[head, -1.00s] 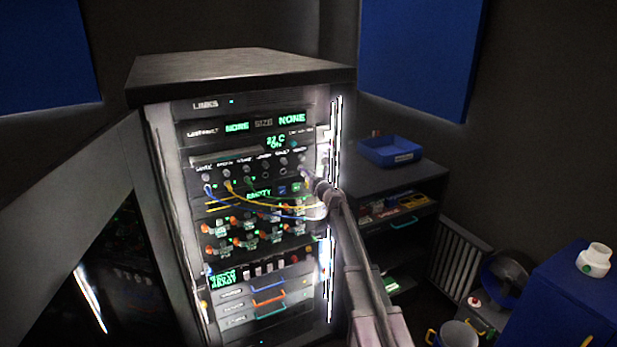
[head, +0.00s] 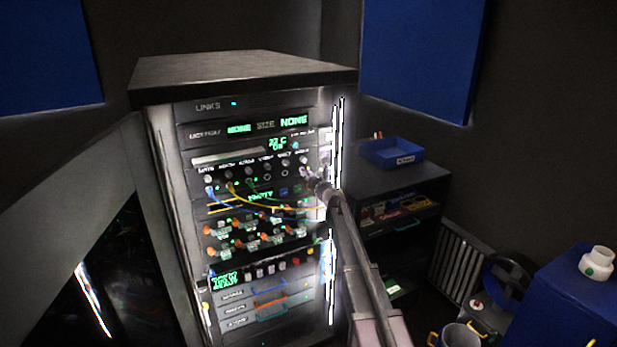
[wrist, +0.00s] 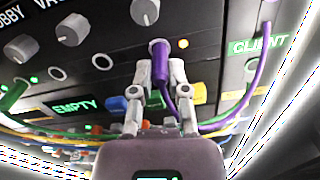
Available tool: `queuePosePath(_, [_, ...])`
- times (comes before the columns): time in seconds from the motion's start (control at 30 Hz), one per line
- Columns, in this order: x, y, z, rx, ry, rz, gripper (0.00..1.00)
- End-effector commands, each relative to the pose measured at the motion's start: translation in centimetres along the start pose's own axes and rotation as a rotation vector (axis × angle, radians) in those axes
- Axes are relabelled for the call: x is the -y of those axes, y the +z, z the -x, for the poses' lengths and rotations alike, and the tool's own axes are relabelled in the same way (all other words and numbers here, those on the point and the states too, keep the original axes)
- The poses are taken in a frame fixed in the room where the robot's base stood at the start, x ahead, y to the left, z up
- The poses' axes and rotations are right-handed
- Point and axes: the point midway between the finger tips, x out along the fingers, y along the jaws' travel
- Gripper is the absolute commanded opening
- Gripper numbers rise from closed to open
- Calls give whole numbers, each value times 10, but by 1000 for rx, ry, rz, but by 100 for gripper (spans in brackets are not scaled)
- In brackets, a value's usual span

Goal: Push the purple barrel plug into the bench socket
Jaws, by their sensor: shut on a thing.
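The purple barrel plug (wrist: 160,62) is between the two fingers of my gripper (wrist: 159,78) in the wrist view, and the gripper is shut on it. The plug's tip meets a pale ring in the dark panel, the socket (wrist: 157,43), and its front end is hidden there. How deep it sits I cannot tell. In the head view my gripper (head: 310,180) is at the rack's upper right, where the plug is too small to make out clearly.
Empty round jacks (wrist: 103,62) and grey knobs (wrist: 72,29) line the panel left of the plug. Green, yellow and blue cables (head: 262,202) droop across the rack front, close to my arm. A blue tray (head: 392,153) sits on the cabinet at right.

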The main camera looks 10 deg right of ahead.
Motion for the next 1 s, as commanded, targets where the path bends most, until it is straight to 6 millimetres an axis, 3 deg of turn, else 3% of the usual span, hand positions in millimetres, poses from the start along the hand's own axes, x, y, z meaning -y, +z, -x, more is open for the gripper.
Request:
queuePosePath(0.23, [0, 0, -5, 0, 0, 0, 0])
queuePosePath(0.27, [0, 0, -4, 0, 0, 0, 27])
queuePosePath(0.37, [0, 0, -4, 0, 0, 0, 56])
queuePosePath(0.4, [0, 0, -4, 0, 0, 0, 61])
queuePosePath(0.77, [0, 0, -4, 0, 0, 0, 61])
queuePosePath(1.0, [0, 0, 8, 0, 0, 0, 61])
